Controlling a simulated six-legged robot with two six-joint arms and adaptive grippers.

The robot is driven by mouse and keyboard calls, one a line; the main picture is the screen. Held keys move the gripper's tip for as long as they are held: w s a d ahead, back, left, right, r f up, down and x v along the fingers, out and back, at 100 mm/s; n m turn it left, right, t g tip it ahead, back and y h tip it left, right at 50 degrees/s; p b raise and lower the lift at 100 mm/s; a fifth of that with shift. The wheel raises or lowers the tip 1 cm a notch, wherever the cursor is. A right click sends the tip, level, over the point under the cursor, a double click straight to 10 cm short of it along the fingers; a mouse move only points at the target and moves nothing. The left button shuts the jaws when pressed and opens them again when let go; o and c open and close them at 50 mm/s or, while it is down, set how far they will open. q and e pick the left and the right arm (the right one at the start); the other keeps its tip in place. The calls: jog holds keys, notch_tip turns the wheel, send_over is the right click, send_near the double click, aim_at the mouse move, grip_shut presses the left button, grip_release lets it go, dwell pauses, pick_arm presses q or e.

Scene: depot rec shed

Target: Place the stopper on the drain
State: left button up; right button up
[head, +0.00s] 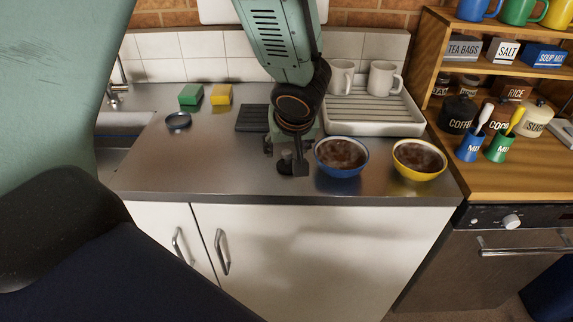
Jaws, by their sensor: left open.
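My left gripper (285,160) is low over the steel counter, left of the blue bowl. Its jaws are open. A small dark knobbed piece (286,156), which looks like the stopper, shows between its fingers; whether they touch it I cannot tell. The sink (122,123) is at the far left, partly hidden behind a large green arm link. The drain is not visible. My right gripper is not in view.
A blue bowl (341,172) and a yellow bowl (418,175), both filled, stand right of the gripper. Behind are a draining rack (372,128) and mugs (383,78). Green sponge (190,95), yellow sponge (221,94) and round dark dish (178,121) stand left. Front-left counter is clear.

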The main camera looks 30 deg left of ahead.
aim_at(288, 154)
pick_arm(q)
jog(key=shift+w+f, duration=0.2)
jog(key=shift+f, duration=0.25)
jog(key=x, duration=0.3)
jog(key=shift+d+f, duration=0.1)
jog(key=shift+f, duration=0.1)
jog(key=shift+w+a+f, duration=0.25)
jog(key=shift+a+f, duration=0.05)
jog(key=shift+f, duration=0.1)
jog(key=shift+d+r, duration=0.1)
jog(key=shift+d, duration=0.1)
jog(key=shift+c, duration=0.5)
jog(key=shift+s, duration=0.1)
jog(key=c, duration=0.9)
jog(key=shift+a, duration=0.1)
